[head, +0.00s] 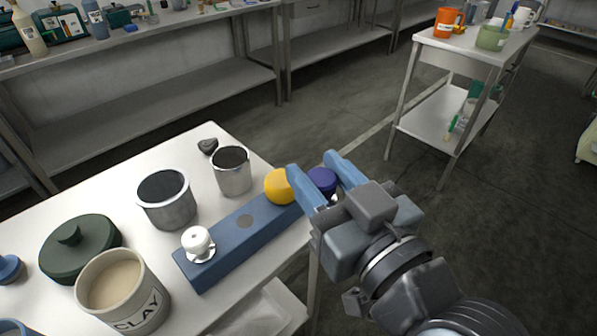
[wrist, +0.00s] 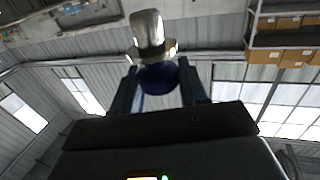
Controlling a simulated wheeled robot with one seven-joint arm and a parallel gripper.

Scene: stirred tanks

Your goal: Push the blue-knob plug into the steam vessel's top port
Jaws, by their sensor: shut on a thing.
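My gripper (head: 315,172) is shut on the blue-knob plug (head: 322,180), beyond the right end of the blue rack. In the wrist view the plug's dark blue knob (wrist: 158,76) sits between the two fingers, with its bright metal flange and body (wrist: 147,35) standing out past the fingertips. The plug is clear of any port in that view. No vessel is labelled as steam, and I cannot tell which one it is or see a top port.
The blue rack (head: 218,257) on the white table holds a yellow knob (head: 279,187) and a white-knob plug (head: 198,243). A white trolley (head: 462,47) stands back right.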

